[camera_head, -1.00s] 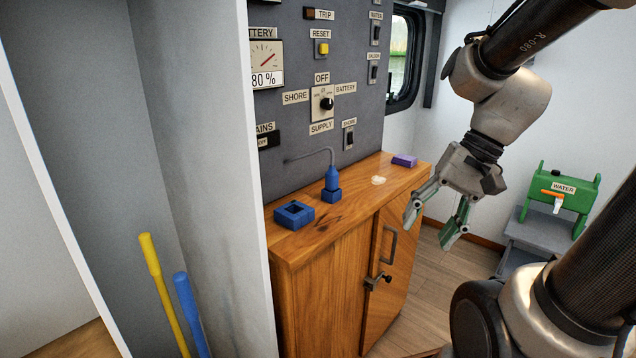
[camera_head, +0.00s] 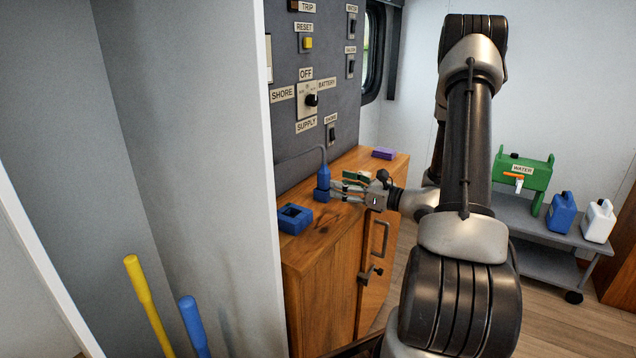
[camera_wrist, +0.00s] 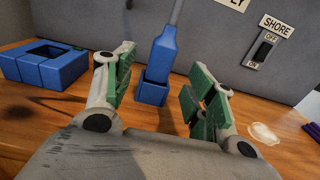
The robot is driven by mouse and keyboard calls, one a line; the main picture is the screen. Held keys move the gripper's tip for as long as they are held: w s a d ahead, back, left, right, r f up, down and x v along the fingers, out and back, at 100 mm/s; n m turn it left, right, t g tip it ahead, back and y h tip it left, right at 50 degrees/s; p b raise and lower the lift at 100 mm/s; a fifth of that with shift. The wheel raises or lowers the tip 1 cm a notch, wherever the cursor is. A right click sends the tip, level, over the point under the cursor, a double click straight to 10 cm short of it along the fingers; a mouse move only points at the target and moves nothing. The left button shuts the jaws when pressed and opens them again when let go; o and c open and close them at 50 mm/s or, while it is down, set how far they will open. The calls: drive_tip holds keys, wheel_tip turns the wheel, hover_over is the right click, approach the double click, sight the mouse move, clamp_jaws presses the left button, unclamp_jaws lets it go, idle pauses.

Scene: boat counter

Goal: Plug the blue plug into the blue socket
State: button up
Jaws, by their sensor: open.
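The blue plug (camera_head: 323,178) stands upright in a small square blue holder (camera_head: 323,195) on the wooden counter, with a grey cable rising from its top. The plug (camera_wrist: 163,52) and holder (camera_wrist: 149,92) also show in the wrist view, ahead of and between my fingers. The blue socket (camera_head: 293,210), a square block with a dark square opening, sits on the counter left of the plug; the wrist view shows it (camera_wrist: 62,73) at far left. My gripper (camera_head: 338,189) is open and empty at the plug's right side in the head view. Contact cannot be told.
The grey panel (camera_head: 345,100) with switches and labels rises behind the counter (camera_head: 305,258). A purple block (camera_head: 384,153) lies on the counter's far end. A pale partition (camera_head: 235,150) stands at left.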

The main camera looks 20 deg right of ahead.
sight(325, 180)
drive_tip(key=x, duration=0.6)
drive_tip(key=shift+w+a+f, duration=0.1)
drive_tip(key=shift+w+f, duration=0.05)
drive_tip(key=shift+w, duration=0.2)
drive_tip(key=c, duration=1.1)
